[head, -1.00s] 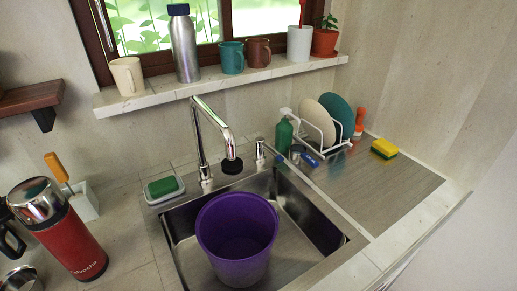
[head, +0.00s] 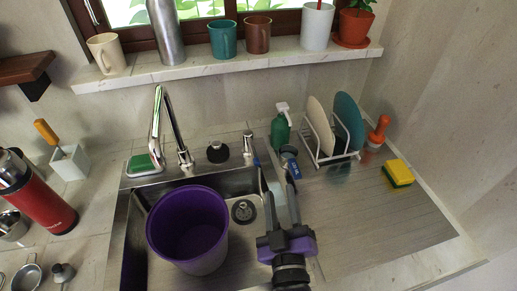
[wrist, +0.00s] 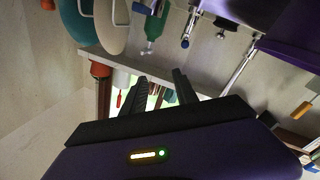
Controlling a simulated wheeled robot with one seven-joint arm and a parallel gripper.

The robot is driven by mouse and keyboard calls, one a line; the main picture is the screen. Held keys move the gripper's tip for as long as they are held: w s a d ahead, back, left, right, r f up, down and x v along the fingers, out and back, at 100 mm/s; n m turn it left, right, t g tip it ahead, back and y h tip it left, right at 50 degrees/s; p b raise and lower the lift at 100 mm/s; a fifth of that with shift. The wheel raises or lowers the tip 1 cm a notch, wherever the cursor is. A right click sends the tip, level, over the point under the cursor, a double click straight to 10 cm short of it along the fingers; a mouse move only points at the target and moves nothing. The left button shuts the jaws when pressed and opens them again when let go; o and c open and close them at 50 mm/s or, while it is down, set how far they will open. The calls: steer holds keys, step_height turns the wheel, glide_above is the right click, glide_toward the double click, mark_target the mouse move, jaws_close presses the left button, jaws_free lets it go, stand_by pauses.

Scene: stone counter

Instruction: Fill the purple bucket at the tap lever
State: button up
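The purple bucket (head: 188,228) stands upright in the left part of the steel sink. Its open top faces up; I see no water in it and no stream from the tap. The chrome tap (head: 182,135) rises behind the bucket, its spout showing left of its base and crossing the soap dish in the picture. A black knob (head: 217,153) stands right of the tap base; I cannot tell whether it is the lever. My gripper (head: 275,178) is open and empty at the sink's right edge, right of the bucket. The wrist view shows the spread fingers (wrist: 158,76) and the bucket's side (wrist: 292,42).
A yellow sponge (head: 397,173) lies on the drainboard (head: 385,215), otherwise largely clear. A red flask (head: 38,195) stands left. Mugs line the sill (head: 190,72).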

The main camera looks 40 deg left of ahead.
steer(key=w+a+r+n+g, duration=0.1)
steer(key=w+a+n, duration=0.1)
steer(key=a, duration=0.4)
steer(key=w+a+r+n, duration=0.1)
steer(key=w+a+r, duration=0.1)
steer(key=a, duration=0.4)
steer(key=n+h, duration=0.2)
steer(key=h, duration=0.1)
glide_toward(253, 149)
steer(key=x, duration=0.2)
steer(key=shift+g, duration=0.4)
steer(key=shift+p+x, duration=0.4)
steer(key=shift+x, duration=3.65)
steer(key=shift+d+f, duration=0.1)
steer(key=shift+c, duration=0.4)
jaws_close()
steer(key=shift+f, duration=0.1)
